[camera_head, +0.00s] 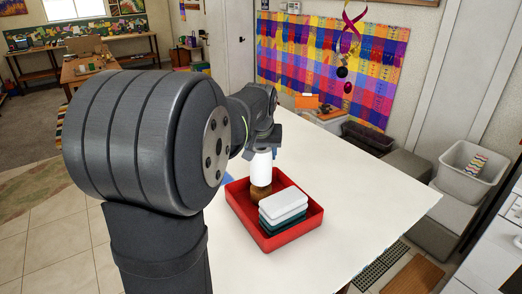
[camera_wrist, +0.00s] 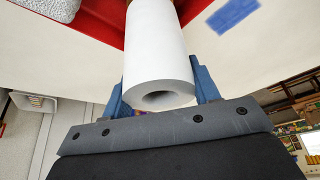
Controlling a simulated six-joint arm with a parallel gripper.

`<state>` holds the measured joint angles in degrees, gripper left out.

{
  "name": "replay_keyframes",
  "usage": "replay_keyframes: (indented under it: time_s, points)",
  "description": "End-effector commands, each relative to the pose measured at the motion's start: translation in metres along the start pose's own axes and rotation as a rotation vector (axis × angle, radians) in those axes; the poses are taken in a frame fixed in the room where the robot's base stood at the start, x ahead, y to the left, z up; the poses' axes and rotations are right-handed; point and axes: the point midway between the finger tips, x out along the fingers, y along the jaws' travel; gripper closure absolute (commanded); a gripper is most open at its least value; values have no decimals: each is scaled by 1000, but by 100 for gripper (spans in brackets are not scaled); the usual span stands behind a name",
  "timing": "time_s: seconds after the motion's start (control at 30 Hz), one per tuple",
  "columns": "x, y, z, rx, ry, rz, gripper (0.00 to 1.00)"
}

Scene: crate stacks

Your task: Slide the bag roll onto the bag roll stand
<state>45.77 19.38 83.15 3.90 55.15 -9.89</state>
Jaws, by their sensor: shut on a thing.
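The white bag roll (camera_head: 261,168) hangs below my gripper (camera_head: 264,150) over the red tray. In the wrist view the bag roll (camera_wrist: 158,50) is between the blue fingers of my gripper (camera_wrist: 160,84), its hollow end facing the camera. The gripper is shut on it. A round brown thing (camera_head: 260,192) shows directly below the roll, inside the tray. I cannot tell whether the roll touches it. No bag roll stand can be clearly made out; my arm hides part of the table.
The red tray (camera_head: 317,218) stands on the white table (camera_head: 345,190) and also holds a stack of white and teal blocks (camera_head: 284,202). A blue patch (camera_head: 227,179) lies left of the tray. The table's right side is clear. A grey bin (camera_head: 462,181) stands beyond it.

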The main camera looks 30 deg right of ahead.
Motion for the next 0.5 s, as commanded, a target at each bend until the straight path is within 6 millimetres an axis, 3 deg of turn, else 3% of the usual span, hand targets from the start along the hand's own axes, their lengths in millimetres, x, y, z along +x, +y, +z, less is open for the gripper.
replay_keyframes:
  time_s: [0.5]
  points:
    - [12,0,5,0,0,0,69]
